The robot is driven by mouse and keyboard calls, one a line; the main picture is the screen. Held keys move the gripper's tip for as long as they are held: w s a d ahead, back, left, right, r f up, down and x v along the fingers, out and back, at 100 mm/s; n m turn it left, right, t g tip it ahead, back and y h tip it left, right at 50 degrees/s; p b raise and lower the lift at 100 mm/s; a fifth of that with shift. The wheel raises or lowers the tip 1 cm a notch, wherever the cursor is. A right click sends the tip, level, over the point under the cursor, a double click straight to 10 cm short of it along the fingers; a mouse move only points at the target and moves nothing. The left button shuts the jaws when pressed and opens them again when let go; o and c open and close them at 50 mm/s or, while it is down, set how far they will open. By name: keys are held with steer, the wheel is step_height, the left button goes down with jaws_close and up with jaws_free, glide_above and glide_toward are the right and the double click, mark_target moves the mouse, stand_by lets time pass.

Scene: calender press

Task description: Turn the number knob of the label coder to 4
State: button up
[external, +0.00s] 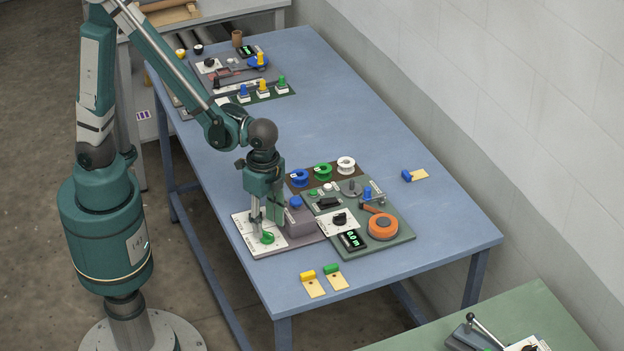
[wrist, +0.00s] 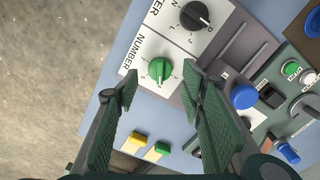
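The label coder's white NUMBER plate (wrist: 138,60) carries a green knob (wrist: 159,69). In the wrist view the knob's pale pointer line aims toward the bottom of the picture; the digits around it are too small to read. The green knob also shows in the external view (external: 267,238), just below my gripper's fingers. My gripper (wrist: 161,84) is open, with one finger on each side of the knob in the wrist view. The fingers appear above the knob, and I see no contact. A black knob (wrist: 195,15) with letters around it sits on the neighbouring plate.
A grey block with a blue button (wrist: 244,96) stands right of the plates. A green-grey panel with an orange reel (external: 382,226) lies further right. Yellow (external: 308,275) and green (external: 331,269) tabbed tags lie near the front table edge. The table's middle is clear.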

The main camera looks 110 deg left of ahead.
mark_target(266, 233)
step_height(266, 233, up, 9)
steer(key=shift+f, duration=0.2)
stand_by(0.4)
steer(key=shift+s, duration=0.1)
stand_by(0.5)
steer(key=s+d+r+n+t, duration=0.3)
steer(key=s+r+t, duration=0.4)
steer(key=s+r, duration=0.3)
steer(key=shift+s+d+r, duration=0.4)
steer(key=shift+s+d, duration=0.25)
steer(key=shift+s, duration=1.5)
stand_by(0.9)
